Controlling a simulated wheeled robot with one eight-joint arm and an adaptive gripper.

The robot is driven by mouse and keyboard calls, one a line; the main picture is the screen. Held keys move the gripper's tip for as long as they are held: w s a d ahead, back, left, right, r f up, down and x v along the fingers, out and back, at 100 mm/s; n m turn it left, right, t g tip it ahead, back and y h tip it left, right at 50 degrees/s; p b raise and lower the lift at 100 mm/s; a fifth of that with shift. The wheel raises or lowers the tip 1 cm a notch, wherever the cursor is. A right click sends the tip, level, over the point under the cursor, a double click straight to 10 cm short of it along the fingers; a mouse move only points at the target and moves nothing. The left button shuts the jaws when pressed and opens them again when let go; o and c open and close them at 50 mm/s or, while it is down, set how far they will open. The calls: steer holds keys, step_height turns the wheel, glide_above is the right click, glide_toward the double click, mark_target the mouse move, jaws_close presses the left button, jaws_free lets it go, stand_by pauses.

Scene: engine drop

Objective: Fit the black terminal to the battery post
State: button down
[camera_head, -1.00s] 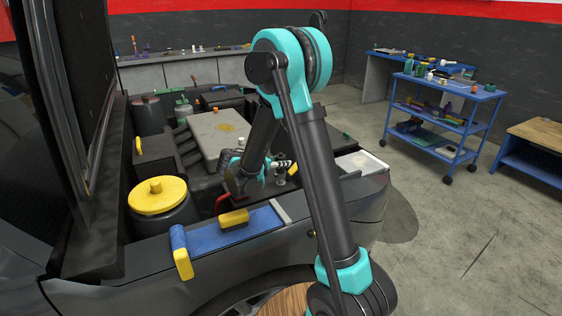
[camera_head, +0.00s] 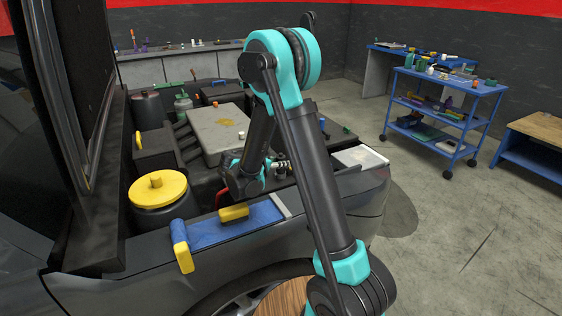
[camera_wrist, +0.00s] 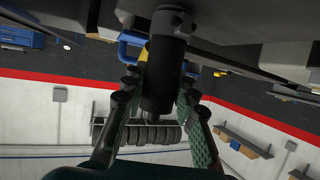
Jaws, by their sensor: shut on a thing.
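In the wrist view, my gripper (camera_wrist: 158,88) has its two dark-teal fingers on either side of a black cylindrical piece, which I take to be the black terminal (camera_wrist: 156,72). It is shut on this piece. A dark rounded end with a ring-like face (camera_wrist: 174,20) shows beyond it at the top; I cannot tell whether it is part of the same piece. In the head view, my gripper (camera_head: 279,165) is low in the engine bay, behind my forearm. The battery post cannot be made out, and the contact there is hidden.
The grey engine cover (camera_head: 216,130) lies left of my arm. A yellow cap (camera_head: 158,190) and a blue mat (camera_head: 232,226) with a yellow-handled brush (camera_head: 234,213) are along the fender. A blue cart (camera_head: 445,110) stands to the right, with open floor around it.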

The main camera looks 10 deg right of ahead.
steer(key=shift+f, duration=0.15)
steer(key=c, duration=1.1)
jaws_free()
steer(key=shift+a, duration=0.1)
steer(key=v, duration=1.2)
